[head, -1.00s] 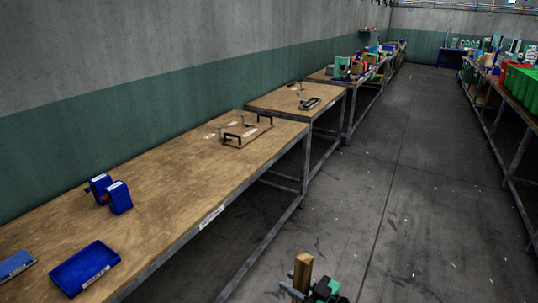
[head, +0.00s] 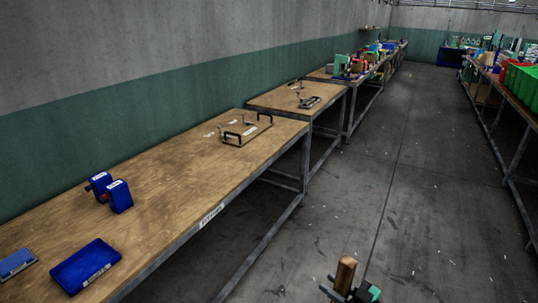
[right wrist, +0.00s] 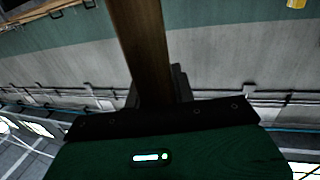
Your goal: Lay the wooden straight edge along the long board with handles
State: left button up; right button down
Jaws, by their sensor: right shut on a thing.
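The long board with handles (head: 245,133) lies on the far part of the near wooden table, with a black handle standing at each end. The wooden straight edge (head: 345,272) is held upright in my right gripper (head: 350,292) at the bottom of the head view, over the floor and well away from the board. In the right wrist view the straight edge (right wrist: 145,45) runs up out of the jaws, and its far end is out of frame. My left gripper is not in view.
The near table (head: 170,180) runs along the left wall. More tables continue beyond. The aisle floor (head: 400,190) is clear; shelving with bins (head: 520,80) stands at right.

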aim_at(338, 286)
jog(key=shift+s+a+r+m+t+h, duration=0.1)
jog(key=shift+s+r+m+t+h, duration=0.25)
jog(key=shift+r, duration=0.3)
jog(key=shift+s+a+r+m+t+h, duration=0.1)
jog(key=shift+s+r+m+t+h, duration=0.15)
jog(key=shift+s+r+t+h, duration=0.25)
jog(key=shift+r, duration=0.35)
jog(key=shift+s+d+r+m+t+h, duration=0.15)
jog(key=shift+s+r+m+t+h, duration=0.35)
jog(key=shift+m+h, duration=0.4)
jog(key=shift+s+d+r+h, duration=0.1)
jog(key=shift+s+r+h, duration=0.05)
jog(key=shift+r+h, duration=0.1)
